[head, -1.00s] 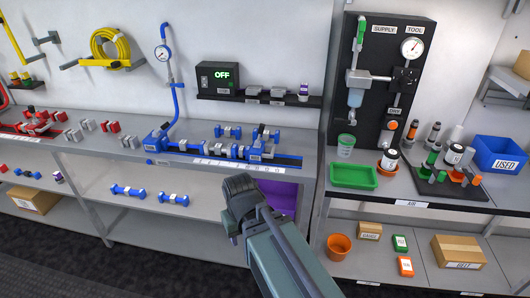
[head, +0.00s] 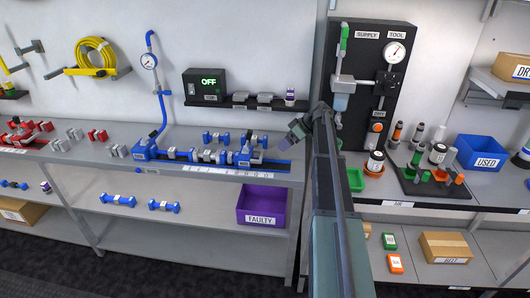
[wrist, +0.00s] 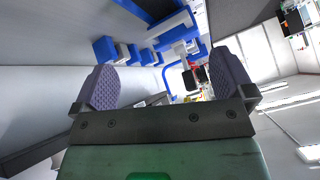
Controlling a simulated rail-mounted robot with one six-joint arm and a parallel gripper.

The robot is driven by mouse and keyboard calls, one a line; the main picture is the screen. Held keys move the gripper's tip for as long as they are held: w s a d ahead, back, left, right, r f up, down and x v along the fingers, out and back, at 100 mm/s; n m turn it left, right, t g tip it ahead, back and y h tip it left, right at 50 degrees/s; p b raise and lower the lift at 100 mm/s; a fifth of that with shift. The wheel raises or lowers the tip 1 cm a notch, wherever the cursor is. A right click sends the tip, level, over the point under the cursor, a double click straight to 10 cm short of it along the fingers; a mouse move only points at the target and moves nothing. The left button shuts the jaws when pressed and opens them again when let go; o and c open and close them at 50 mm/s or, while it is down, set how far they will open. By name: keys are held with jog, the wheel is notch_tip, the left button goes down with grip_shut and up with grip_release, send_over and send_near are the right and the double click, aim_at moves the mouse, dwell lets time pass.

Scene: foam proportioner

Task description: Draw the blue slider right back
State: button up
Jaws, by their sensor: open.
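The blue slider (head: 245,157) sits towards the right end of a blue rail (head: 272,164) on the grey bench. It stands beside a row of blue and silver pieces. My gripper (head: 291,138) is just right of the slider in the head view, apart from it, with its purple-grey fingers towards the bench. In the wrist view my gripper (wrist: 166,84) is open, its two padded fingers wide apart with nothing between them. Blue parts of the bench device (wrist: 178,30) show beyond the fingers there. I cannot tell which of these is the slider.
A blue gauge stand (head: 150,63) rises at the rail's left end. A black control box (head: 208,86) reading OFF sits on the wall behind. A purple FAULTY bin (head: 262,207) is on the lower shelf. A black supply panel (head: 372,85) stands to the right.

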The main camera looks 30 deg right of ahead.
aim_at(262, 155)
jog(key=w+a+f+n+b, duration=0.1)
jog(key=a+f+b, duration=0.1)
jog(key=w+a+f+n+b, duration=0.1)
jog(key=w+a+f+b, duration=0.1)
jog(key=b, duration=0.1)
jog(key=w+a+f+n+b, duration=0.2)
jog(key=shift+a+f+y, duration=0.25)
jog(key=shift+f+y, duration=0.1)
jog(key=shift+y, duration=0.05)
jog(key=shift+w+a+f+b, duration=0.15)
jog(key=shift+w+a+b, duration=0.15)
jog(key=shift+b, duration=0.1)
